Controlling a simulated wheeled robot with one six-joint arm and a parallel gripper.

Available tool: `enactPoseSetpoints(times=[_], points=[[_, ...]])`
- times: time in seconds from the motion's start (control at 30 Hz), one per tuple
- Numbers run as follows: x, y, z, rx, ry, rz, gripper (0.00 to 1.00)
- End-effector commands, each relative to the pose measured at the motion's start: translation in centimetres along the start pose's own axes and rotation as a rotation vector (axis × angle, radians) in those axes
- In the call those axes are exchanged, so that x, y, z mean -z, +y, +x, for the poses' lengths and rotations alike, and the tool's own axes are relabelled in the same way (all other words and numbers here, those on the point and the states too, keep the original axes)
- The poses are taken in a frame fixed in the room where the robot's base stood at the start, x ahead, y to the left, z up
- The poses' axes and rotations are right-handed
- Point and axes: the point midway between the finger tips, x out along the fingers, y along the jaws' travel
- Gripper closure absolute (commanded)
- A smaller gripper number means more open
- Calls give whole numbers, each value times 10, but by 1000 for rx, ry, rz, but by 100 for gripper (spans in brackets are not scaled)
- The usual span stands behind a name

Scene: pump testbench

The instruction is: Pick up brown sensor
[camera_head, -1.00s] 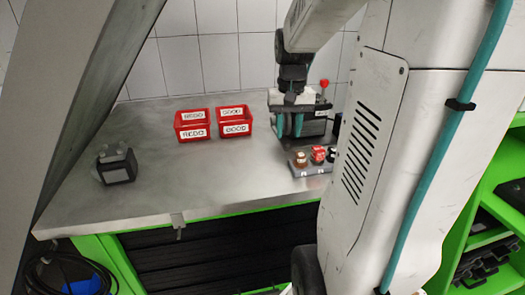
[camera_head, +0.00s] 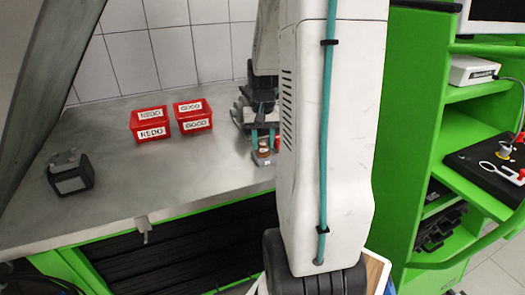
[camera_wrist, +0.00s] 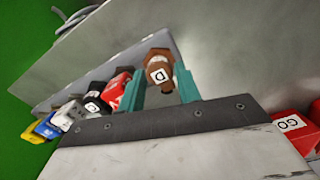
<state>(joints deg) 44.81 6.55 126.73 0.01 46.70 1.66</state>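The brown sensor (camera_wrist: 159,62) has a white label with a letter on top and stands at the end of a row of sensors in a grey holder (camera_wrist: 91,76). In the wrist view my gripper (camera_wrist: 159,80) is open, with its two teal fingers apart on either side of the brown sensor; a gap shows beside it, and I cannot tell how deep the fingers reach. In the head view my gripper (camera_head: 263,137) is right above the brown sensor (camera_head: 263,151), and my arm hides most of the holder.
A red sensor (camera_wrist: 115,92) stands close beside one finger, followed by black, white, blue and yellow ones. Red REDO (camera_head: 150,124) and GOOD (camera_head: 193,116) bins and a dark grey device (camera_head: 71,175) stand on the metal table (camera_head: 110,205). Green shelves (camera_head: 450,180) are at right.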

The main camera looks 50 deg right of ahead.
Motion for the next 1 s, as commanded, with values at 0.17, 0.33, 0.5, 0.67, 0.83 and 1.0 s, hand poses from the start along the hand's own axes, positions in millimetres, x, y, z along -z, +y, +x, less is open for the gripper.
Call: enactPoseSetpoints(times=[0.17, 0.33, 0.5, 0.67, 0.83, 1.0], points=[[0, 0, 0, 0, 0, 0, 80], [0, 0, -1, 0, 0, 0, 89], [0, 0, -1, 0, 0, 0, 89], [0, 0, -8, 0, 1, 0, 89], [1, 0, -29, 0, 4, 1, 89], [-19, 19, -39, 0, 1, 6, 89]])
